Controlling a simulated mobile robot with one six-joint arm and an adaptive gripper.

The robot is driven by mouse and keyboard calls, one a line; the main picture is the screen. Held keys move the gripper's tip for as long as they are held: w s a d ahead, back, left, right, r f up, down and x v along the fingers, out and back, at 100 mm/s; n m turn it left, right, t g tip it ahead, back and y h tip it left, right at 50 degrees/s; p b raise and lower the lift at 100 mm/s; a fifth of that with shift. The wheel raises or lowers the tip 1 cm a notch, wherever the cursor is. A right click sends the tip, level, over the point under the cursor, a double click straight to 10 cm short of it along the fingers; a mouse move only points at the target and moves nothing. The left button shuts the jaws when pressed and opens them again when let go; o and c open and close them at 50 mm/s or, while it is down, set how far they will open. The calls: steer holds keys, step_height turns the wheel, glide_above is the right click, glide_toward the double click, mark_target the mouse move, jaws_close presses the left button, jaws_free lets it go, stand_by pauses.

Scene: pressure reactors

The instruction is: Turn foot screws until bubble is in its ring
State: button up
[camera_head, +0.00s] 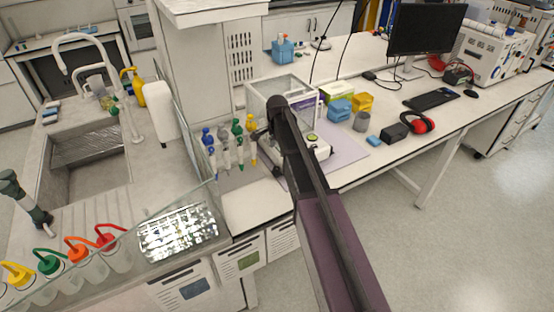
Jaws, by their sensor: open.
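An analytical balance with a clear glass draft shield (280,88) stands on the bench at the centre of the head view. Its pale base (322,149) shows to the right of my arm. A small greenish round spot (312,137) on the base looks like the bubble level, but it is too small to tell where the bubble sits in its ring. The foot screws are hidden or too small to make out. My dark arm reaches up from the bottom across the front of the balance. Its end is beside the glass shield, and my gripper is hidden behind the arm.
Yellow and blue boxes (340,109), a grey cup (361,122), a black box (393,133) and red ear defenders (420,122) stand to the right. Floor at right is clear.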

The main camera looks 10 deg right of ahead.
mark_target(276, 168)
steer(key=shift+w+r+m+p, duration=0.2)
steer(key=shift+w+r+m, duration=0.15)
steer(key=shift+w, duration=0.25)
steer(key=shift+w+r+m+p, duration=0.15)
steer(key=shift+w+r+m, duration=0.1)
steer(key=shift+w+r, duration=0.25)
steer(key=shift+f, duration=0.25)
step_height(276, 168, down, 14)
steer(key=b, duration=1.3)
steer(key=shift+r+b, duration=0.2)
steer(key=shift+b, duration=0.2)
jaws_close()
